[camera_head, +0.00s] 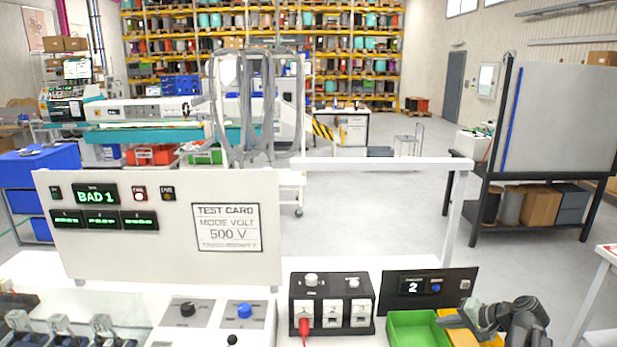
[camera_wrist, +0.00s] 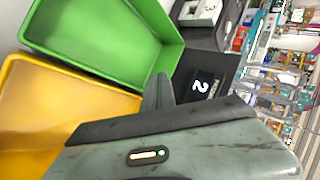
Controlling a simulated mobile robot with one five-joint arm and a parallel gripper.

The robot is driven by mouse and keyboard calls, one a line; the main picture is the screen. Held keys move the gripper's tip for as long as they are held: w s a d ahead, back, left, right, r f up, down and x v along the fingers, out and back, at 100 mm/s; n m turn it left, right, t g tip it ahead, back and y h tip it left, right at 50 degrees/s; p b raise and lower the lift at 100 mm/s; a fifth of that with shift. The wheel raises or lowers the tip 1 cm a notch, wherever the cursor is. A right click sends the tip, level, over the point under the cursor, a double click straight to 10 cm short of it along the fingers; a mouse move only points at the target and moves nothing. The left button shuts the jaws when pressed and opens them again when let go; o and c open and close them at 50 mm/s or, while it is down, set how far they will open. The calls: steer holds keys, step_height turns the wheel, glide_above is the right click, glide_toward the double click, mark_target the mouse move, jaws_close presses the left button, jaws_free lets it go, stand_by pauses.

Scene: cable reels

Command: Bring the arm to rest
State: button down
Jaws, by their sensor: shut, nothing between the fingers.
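My gripper (camera_head: 447,321) is at the lower right of the head view, low over the yellow bin (camera_head: 487,338) and close to the right edge of the green bin (camera_head: 415,330). It is shut and empty. In the wrist view my gripper's dark finger (camera_wrist: 158,92) points toward a black panel, with the green bin (camera_wrist: 110,40) at upper left and the yellow bin (camera_wrist: 60,115) at left. Both bins look empty where they show. My wrist housing hides part of the yellow bin.
A black panel showing 2 (camera_head: 430,288) stands behind the bins. Left of it is a black socket box (camera_head: 332,297) with a red plug (camera_head: 304,328). A test panel reading BAD 1 (camera_head: 160,250) stands at left. Open floor (camera_head: 370,220) lies beyond the bench.

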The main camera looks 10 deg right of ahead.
steer(key=w+a+f+n+g, duration=0.2)
steer(key=a+n, duration=0.1)
steer(key=a, duration=1)
steer(key=w+a+f+n+g, duration=0.1)
steer(key=a+f+n+g, duration=0.15)
steer(key=a, duration=1.05)
steer(key=s+a+f+n, duration=0.1)
steer(key=a, duration=0.2)
steer(key=s+a+n+g+h, duration=0.1)
steer(key=s+a, duration=0.1)
steer(key=a, duration=0.1)
steer(key=s+a+f+n+g+h, duration=0.1)
steer(key=a, duration=0.2)
steer(key=shift+s+a+f+n+g, duration=0.25)
steer(key=shift+f, duration=0.05)
steer(key=s+d+h, duration=0.2)
steer(key=d, duration=0.1)
steer(key=s+d+f+g+h, duration=0.1)
steer(key=d, duration=0.1)
